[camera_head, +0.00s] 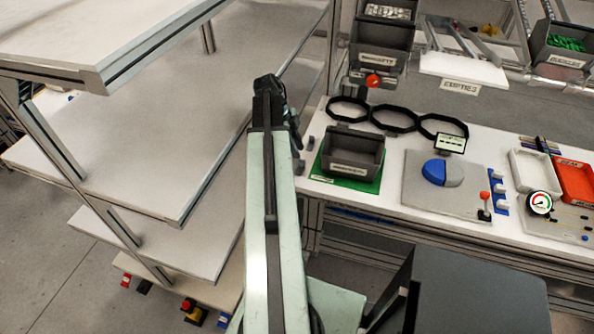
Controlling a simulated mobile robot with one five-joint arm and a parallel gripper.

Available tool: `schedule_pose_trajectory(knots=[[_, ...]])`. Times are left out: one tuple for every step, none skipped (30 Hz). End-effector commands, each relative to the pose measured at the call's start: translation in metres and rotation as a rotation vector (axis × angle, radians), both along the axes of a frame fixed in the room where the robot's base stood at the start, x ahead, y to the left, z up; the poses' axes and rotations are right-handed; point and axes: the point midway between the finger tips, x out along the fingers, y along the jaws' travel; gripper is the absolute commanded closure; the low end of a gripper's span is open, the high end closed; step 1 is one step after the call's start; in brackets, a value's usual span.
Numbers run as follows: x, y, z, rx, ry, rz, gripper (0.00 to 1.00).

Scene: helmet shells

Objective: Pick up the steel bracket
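I cannot single out the steel bracket with certainty. My arm reaches forward up the middle of the view. My gripper (270,88) is at its far dark end, left of the workbench and apart from both bins. Its fingers are too small and dark to tell open from shut.
A tiered rack (150,110) with bare shelves stands at left, close to my arm. The white workbench (395,225) at right holds a grey bin (352,150) on a green mat, black rings (395,118), a blue-and-grey dome (442,172) and a red tray (575,180).

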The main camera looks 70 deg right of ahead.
Motion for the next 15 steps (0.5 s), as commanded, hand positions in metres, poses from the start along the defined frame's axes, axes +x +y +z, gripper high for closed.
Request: schedule_pose_trajectory(knots=[[-0.001,0.001,-0.008,-0.001,0.000,0.001,0.71],[-0.001,0.001,-0.008,0.000,0.000,0.002,0.71],[-0.001,0.001,-0.006,0.001,0.000,0.004,0.71],[0.000,0.001,-0.006,0.000,0.000,0.004,0.71],[-0.001,0.001,-0.008,0.000,0.000,0.004,0.71],[-0.002,0.002,-0.012,0.000,0.000,0.005,0.71],[-0.003,0.002,-0.016,0.000,0.000,0.005,0.71],[-0.004,0.002,-0.020,0.000,0.000,0.005,0.71],[-0.006,0.003,-0.027,0.000,0.000,0.005,0.71],[-0.008,0.003,-0.033,0.000,0.000,0.005,0.71],[-0.010,0.004,-0.038,0.000,0.000,0.005,0.71],[-0.013,0.004,-0.046,0.000,0.000,0.005,0.71],[-0.015,0.004,-0.050,0.000,0.000,0.005,0.71],[-0.016,0.003,-0.054,0.000,0.000,0.005,0.71],[-0.018,0.003,-0.056,0.000,0.000,0.005,0.71]])
